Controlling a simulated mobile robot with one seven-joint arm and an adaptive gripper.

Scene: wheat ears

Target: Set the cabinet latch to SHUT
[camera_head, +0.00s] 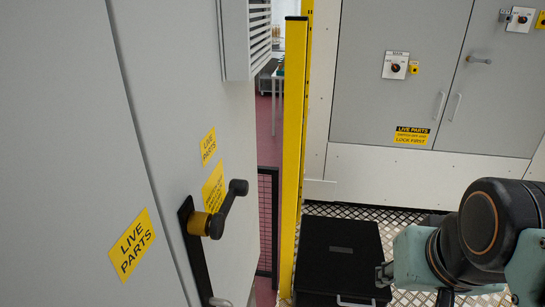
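The cabinet latch is a black crank handle (228,208) on a brass-coloured hub (199,224), fixed to a black upright plate (197,262) on the grey cabinet (165,90) at left. The handle slants up and to the right from the hub, ending in a black knob. No SHUT or OPEN mark is legible on it. My teal and black arm is at lower right, well apart from the latch. A small grey part at its left end (383,274) may be my gripper; its fingers are not clear, nor whether it holds anything.
A yellow post (294,150) stands between the latch and my arm. A black case (342,250) lies on the tread-plate floor beside it. A vent box (247,40) juts from the cabinet above. Grey cabinets (400,95) with a rotary switch (396,66) stand behind.

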